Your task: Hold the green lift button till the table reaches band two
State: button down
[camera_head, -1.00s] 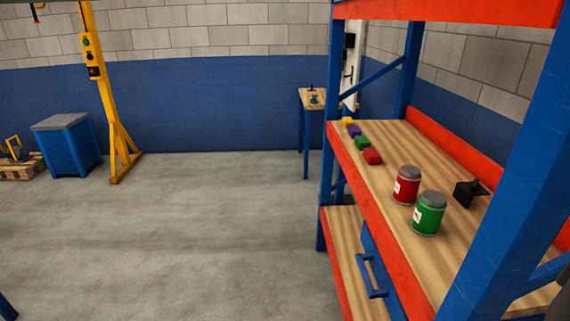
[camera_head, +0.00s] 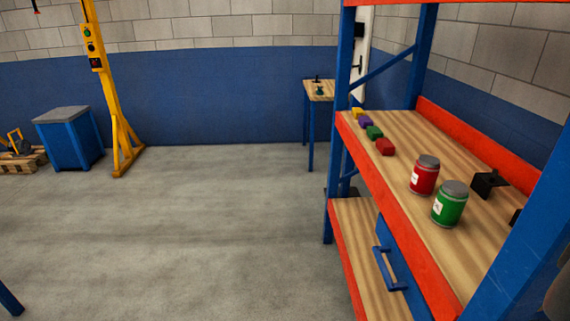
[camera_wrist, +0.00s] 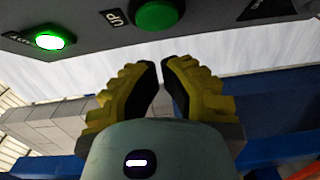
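In the wrist view, a grey panel (camera_wrist: 215,38) crosses the top, with a round green button (camera_wrist: 159,14) beside an "UP" label. A green lamp (camera_wrist: 50,40) glows at its left. My gripper (camera_wrist: 160,63) has yellow and black fingers, drawn nearly together with a narrow gap at the tips and nothing between them. The tips lie below the green button in the picture, visibly apart from it. The lift table and its bands cannot be made out in either view. My gripper is not seen in the head view.
A blue and orange rack (camera_head: 395,230) fills the right, with a red can (camera_head: 424,176), a green can (camera_head: 450,206) and small coloured blocks (camera_head: 374,133). A yellow post (camera_head: 112,100) and blue cabinet (camera_head: 70,140) stand left. The floor (camera_head: 215,225) between is clear.

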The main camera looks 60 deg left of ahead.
jog(key=b+v, duration=0.2)
jog(key=v, duration=0.6)
jog(key=shift+s+b, duration=0.4)
jog(key=shift+a+r, duration=0.15)
jog(key=shift+r, duration=0.1)
dwell(0.9)
